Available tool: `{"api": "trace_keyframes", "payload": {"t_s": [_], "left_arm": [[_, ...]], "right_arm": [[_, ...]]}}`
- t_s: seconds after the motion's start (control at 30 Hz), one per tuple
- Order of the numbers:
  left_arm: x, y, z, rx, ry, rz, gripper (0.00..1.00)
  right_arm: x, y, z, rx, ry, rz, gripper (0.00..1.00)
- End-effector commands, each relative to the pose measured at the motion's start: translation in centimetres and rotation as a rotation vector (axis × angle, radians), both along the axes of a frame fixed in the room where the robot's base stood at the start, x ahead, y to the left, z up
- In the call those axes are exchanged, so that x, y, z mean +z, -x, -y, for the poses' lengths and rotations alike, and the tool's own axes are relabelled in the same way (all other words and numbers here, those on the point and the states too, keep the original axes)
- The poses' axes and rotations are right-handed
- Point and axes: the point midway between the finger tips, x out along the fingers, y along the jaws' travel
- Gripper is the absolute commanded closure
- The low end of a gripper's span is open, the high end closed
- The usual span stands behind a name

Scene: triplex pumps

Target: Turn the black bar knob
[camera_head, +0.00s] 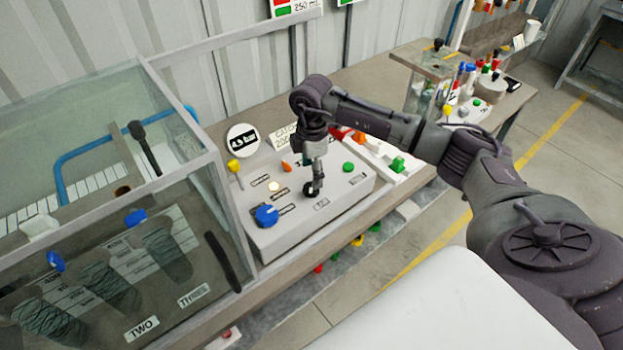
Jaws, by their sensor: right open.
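The grey control box (340,208) sits on the bench in the middle of the head view. A small black knob (309,190) is on its top panel, partly covered by my gripper. My right gripper (317,181) reaches down from above with its fingers at the black knob. It is open; I cannot tell whether the fingers touch the knob or are around it. My left gripper is not in view.
A blue knob (266,215), a green knob (348,167) and a yellow lever (234,166) are on or beside the same box. A round gauge (242,140) stands behind. A glass-walled tank (190,180) is close on the left.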

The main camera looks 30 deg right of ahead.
Motion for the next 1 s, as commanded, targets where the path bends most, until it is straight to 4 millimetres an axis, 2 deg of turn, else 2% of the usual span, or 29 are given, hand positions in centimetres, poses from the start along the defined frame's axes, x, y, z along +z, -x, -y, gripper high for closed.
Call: {"api": "trace_keyframes", "payload": {"t_s": [0.1,0.3,0.43,0.7,1.0], "left_arm": [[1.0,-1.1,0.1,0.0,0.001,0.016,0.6],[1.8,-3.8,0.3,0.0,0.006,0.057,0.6],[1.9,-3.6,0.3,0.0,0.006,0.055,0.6],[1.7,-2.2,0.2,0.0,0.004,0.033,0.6],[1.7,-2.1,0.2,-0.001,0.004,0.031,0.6]], "right_arm": [[-2.1,0.1,0.0,0.0,0.0,-0.004,0.3],[-4.6,0.0,-0.1,0.0,-0.001,-0.002,0.3],[-5.4,0.0,0.0,0.001,0.0,-0.001,0.3],[-5.5,0.0,0.0,0.001,0.0,0.0,0.3],[-5.5,0.0,0.0,0.001,-0.001,0.0,0.8]]}}
